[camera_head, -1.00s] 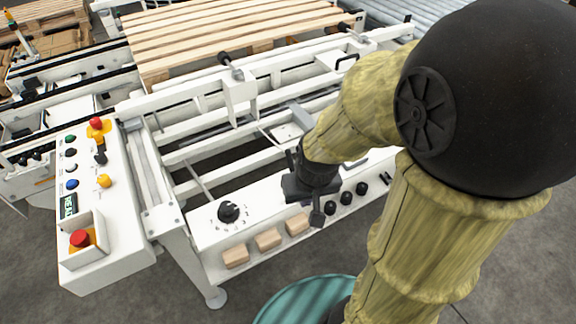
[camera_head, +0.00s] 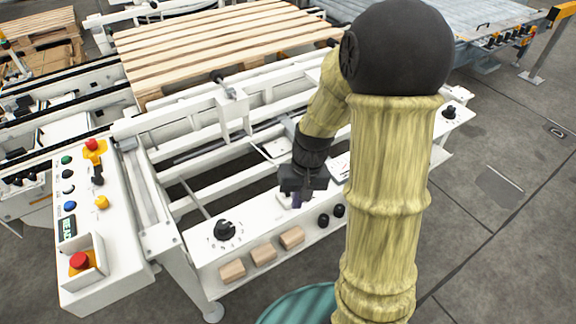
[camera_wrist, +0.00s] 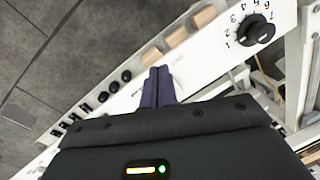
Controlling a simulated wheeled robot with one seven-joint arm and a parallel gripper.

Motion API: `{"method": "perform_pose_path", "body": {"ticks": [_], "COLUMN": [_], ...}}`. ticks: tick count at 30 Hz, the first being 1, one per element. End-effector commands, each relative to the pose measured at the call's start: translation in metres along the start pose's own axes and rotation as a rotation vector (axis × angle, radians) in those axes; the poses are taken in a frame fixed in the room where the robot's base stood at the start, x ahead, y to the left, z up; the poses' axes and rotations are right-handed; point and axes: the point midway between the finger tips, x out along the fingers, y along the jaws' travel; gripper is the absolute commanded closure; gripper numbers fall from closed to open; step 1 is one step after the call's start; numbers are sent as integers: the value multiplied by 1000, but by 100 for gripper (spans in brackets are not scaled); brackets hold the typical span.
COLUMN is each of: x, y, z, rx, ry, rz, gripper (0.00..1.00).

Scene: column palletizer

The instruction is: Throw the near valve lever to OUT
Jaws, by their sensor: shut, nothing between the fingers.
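My gripper (camera_head: 297,202) hangs over the white front rail (camera_head: 200,250), right of the black dial. In the wrist view its two dark purple fingers (camera_wrist: 158,86) lie together with nothing between them. Their tips are over or close to the rail's white face; contact cannot be told. No valve lever can be made out for certain, and no OUT mark is readable. The gripper and arm hide part of the rail. A dark knobbed rod (camera_head: 217,76) stands on the frame behind, well apart from the gripper.
The black numbered dial (camera_head: 225,230) is left of my gripper; it also shows in the wrist view (camera_wrist: 261,30). Wooden blocks (camera_head: 263,252) sit along the rail. Round black knobs (camera_head: 323,220) are to the right. A control box (camera_head: 88,225) stands left, a pallet (camera_head: 220,40) behind.

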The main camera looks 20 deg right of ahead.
Motion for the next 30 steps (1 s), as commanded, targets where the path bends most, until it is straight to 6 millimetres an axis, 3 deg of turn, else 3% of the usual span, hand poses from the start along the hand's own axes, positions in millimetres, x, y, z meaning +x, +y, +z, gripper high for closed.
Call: {"method": "perform_pose_path", "body": {"ticks": [15, 30], "x": [10, 12], "y": [11, 38], "z": [-60, -114], "rx": [171, 292], "ry": [-214, -239], "rz": [-378, -817], "gripper": [100, 100]}}
